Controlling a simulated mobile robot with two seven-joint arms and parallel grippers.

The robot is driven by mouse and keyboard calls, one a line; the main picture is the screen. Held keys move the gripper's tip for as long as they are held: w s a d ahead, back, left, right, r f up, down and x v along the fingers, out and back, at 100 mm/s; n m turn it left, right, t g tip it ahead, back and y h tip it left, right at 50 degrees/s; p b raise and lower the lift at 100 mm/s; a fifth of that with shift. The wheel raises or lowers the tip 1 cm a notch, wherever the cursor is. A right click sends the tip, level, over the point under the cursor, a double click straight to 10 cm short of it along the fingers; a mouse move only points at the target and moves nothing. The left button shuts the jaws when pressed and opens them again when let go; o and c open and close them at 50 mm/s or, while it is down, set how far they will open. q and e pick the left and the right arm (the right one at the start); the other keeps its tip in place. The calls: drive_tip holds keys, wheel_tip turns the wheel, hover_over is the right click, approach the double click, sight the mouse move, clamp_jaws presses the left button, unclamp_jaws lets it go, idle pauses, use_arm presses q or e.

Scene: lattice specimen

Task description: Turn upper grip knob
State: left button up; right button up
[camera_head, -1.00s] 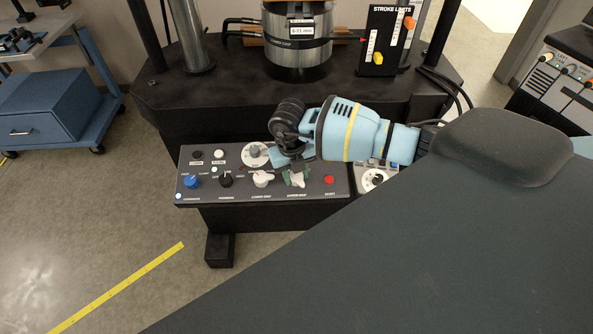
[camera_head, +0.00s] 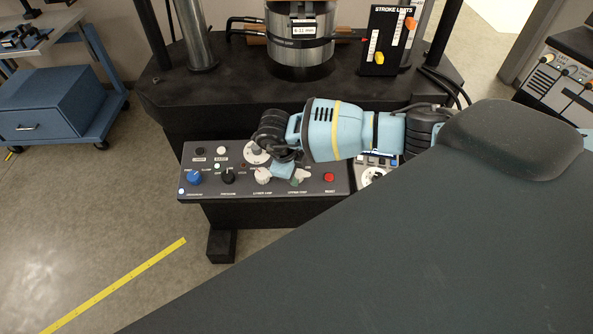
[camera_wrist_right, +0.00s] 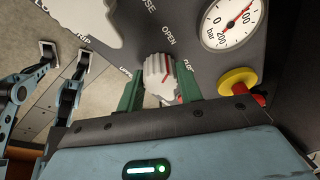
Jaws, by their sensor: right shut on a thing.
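The upper grip knob (camera_wrist_right: 158,72) is white with a red pointer line. In the right wrist view it sits between the two green fingers of my right gripper (camera_wrist_right: 160,88), which are shut on its sides. The red line points toward the "OPEN" marking on the panel. In the head view my right gripper (camera_head: 297,179) reaches down onto the control panel (camera_head: 225,187) and mostly hides the knob. My left gripper (camera_wrist_right: 65,58) shows at the left of the wrist view, its two fingers apart and nothing between them. It is outside the head view.
The white lower grip knob (camera_head: 262,176) is just left of my right gripper. A red button (camera_head: 329,177) is to its right. A pressure gauge (camera_wrist_right: 232,20) lies beyond the knob.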

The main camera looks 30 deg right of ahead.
drive_tip(key=shift+r+n, duration=0.1)
drive_tip(key=shift+n, duration=0.8)
drive_tip(key=o, duration=1)
drive_tip(key=shift+p+v, duration=0.4)
drive_tip(key=shift+v, duration=3.45)
drive_tip(key=shift+s+a, duration=0.1)
drive_tip(key=shift+s, duration=0.05)
